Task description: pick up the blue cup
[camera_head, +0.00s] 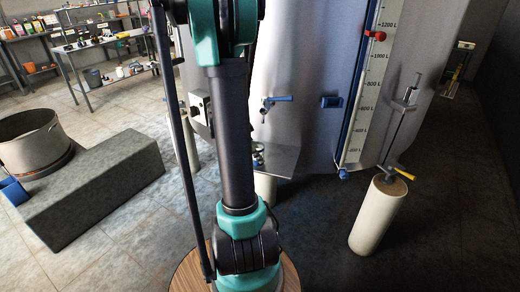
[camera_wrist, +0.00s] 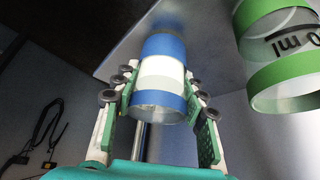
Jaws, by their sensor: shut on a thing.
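The blue cup (camera_wrist: 163,48), with a broad white band around its middle, is between the two fingers of my gripper (camera_wrist: 159,88) in the wrist view. The fingers, with green pads and dark rollers, are shut on its sides. The cup's lower rim faces the camera. I do not make out the cup or my gripper in the head view, where my arm covers the middle.
A green-banded container (camera_wrist: 285,50) marked "ml" is close on the right in the wrist view. A grey panel (camera_wrist: 213,35) lies behind the cup. In the head view, a large metal tank (camera_head: 300,60) stands behind my arm, with a pale post (camera_head: 378,218) at right.

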